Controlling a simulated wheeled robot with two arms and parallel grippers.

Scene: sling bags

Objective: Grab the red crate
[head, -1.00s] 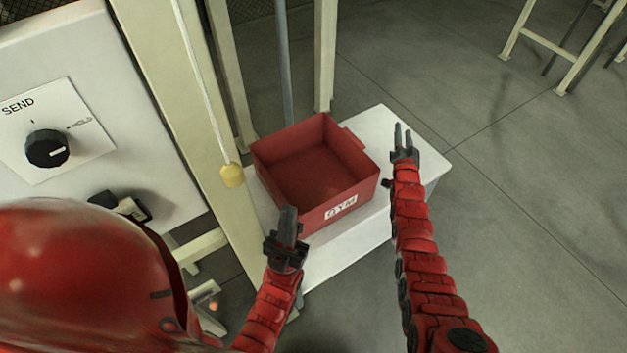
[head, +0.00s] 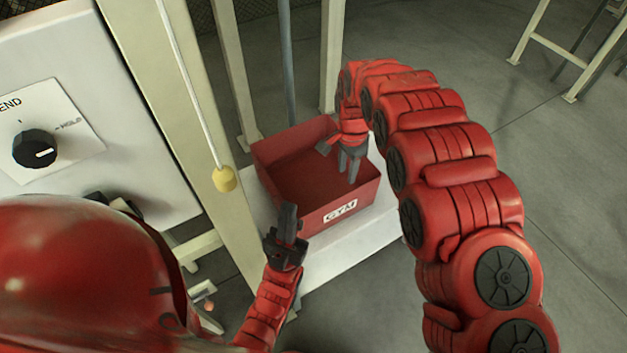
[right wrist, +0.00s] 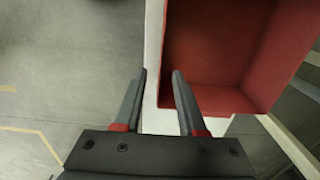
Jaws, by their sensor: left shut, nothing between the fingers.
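The red crate (head: 365,196), open-topped with a white "GYM" label on its front wall, sits on a white table (head: 345,249). It looks empty. My left gripper (head: 289,213) is shut and empty at the crate's front left corner; I cannot tell if it touches. My right gripper (head: 349,172) is open, pointing down over the crate's right side. In the right wrist view, the right gripper's fingers (right wrist: 159,76) straddle the line of one crate wall, and the crate (right wrist: 215,99) fills the upper right. Nothing is visibly gripped.
A yellow pull knob (head: 224,179) hangs on a cord left of the crate, by a cream post. A white panel with a black dial (head: 36,149) stands at the left. Metal legs stand behind the crate.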

